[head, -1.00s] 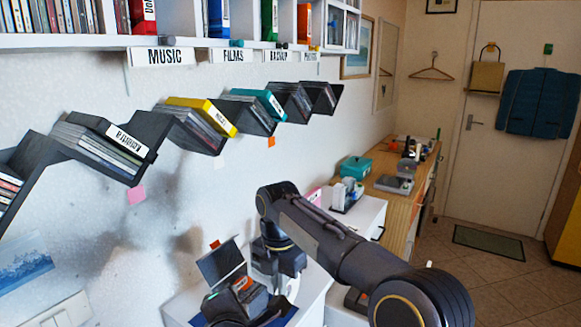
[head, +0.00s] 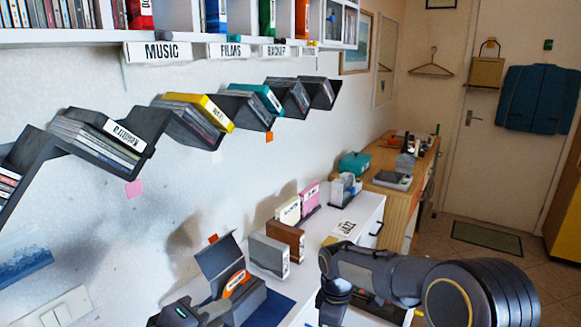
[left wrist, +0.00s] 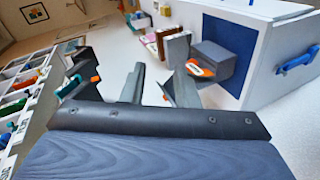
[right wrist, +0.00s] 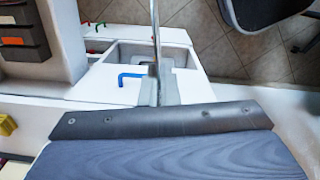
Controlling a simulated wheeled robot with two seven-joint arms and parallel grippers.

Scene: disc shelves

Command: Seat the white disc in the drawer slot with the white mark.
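My right arm reaches in from the right in the head view, with its gripper hidden below it over the white cabinet. In the right wrist view my right gripper (right wrist: 160,90) is shut on a thin pale strip, which looks like the white disc (right wrist: 155,35) seen edge-on. It stands over an open drawer (right wrist: 120,55) with a blue handle (right wrist: 133,77). The slots and the white mark cannot be made out. My left gripper (left wrist: 160,90) is open, its fingers apart, near an open grey case (head: 245,297) with an orange label; the case also shows in the left wrist view (left wrist: 215,55).
A blue mat (head: 272,308) lies under the case. Small boxes (head: 268,255) stand behind it on the white cabinet. A zigzag shelf (head: 150,122) with disc cases runs along the wall.

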